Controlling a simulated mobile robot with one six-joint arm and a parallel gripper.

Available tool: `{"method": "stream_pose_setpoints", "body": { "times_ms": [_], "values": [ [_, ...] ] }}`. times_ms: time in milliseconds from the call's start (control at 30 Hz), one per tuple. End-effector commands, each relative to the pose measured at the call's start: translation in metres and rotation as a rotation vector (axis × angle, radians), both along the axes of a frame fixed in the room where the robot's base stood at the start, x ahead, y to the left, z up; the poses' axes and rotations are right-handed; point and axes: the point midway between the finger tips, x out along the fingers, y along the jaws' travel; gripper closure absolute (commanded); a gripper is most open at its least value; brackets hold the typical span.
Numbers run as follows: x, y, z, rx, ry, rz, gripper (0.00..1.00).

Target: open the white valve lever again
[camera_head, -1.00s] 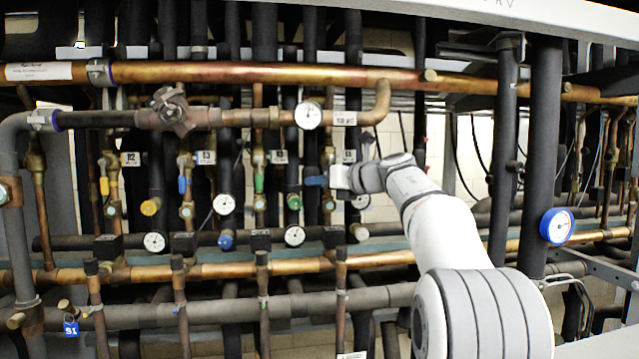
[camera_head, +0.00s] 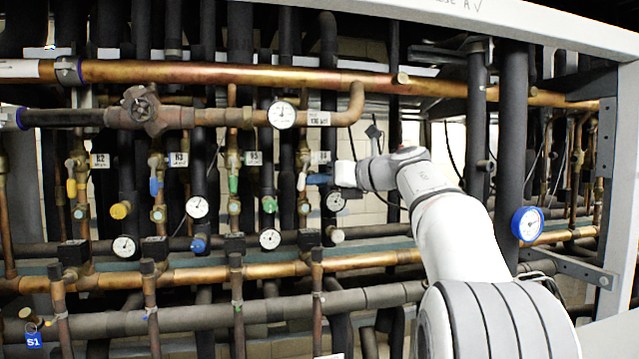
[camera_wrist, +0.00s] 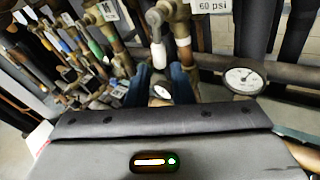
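The white valve lever (camera_head: 301,181) hangs down along its vertical brass pipe, left of my gripper in the head view. In the wrist view the white lever (camera_wrist: 158,48) points down from its valve body, its lower end just above the gap between my blue fingertips. My gripper (camera_wrist: 162,82) is open, its two fingers apart with a small round dial showing between them. In the head view my gripper (camera_head: 318,179) reaches in from the right at lever height. Whether a finger touches the lever I cannot tell.
Green (camera_head: 233,184), blue (camera_head: 154,186) and yellow (camera_head: 71,188) levers stand on parallel pipes to the left. A gauge (camera_head: 335,201) sits just below right of my gripper, and it also shows in the wrist view (camera_wrist: 243,80). A copper pipe (camera_head: 240,75) crosses above.

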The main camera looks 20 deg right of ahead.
Motion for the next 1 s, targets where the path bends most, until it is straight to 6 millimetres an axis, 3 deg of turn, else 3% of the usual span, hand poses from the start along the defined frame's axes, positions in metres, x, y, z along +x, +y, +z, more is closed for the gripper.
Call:
{"method": "stream_pose_setpoints", "body": {
  "times_ms": [167, 233, 600, 800, 1000],
  "values": [
    [-0.007, 0.008, 0.002, 0.148, 0.063, -0.022, 0.95],
    [-0.014, 0.014, 0.003, 0.293, 0.128, -0.040, 1.00],
    [-0.057, 0.035, -0.005, 1.230, 0.569, -0.114, 1.00],
    [-0.064, 0.036, -0.011, 1.434, 0.670, -0.119, 1.00],
    [-0.047, 0.046, -0.007, 1.448, 0.681, -0.118, 1.00]
  ]
}}
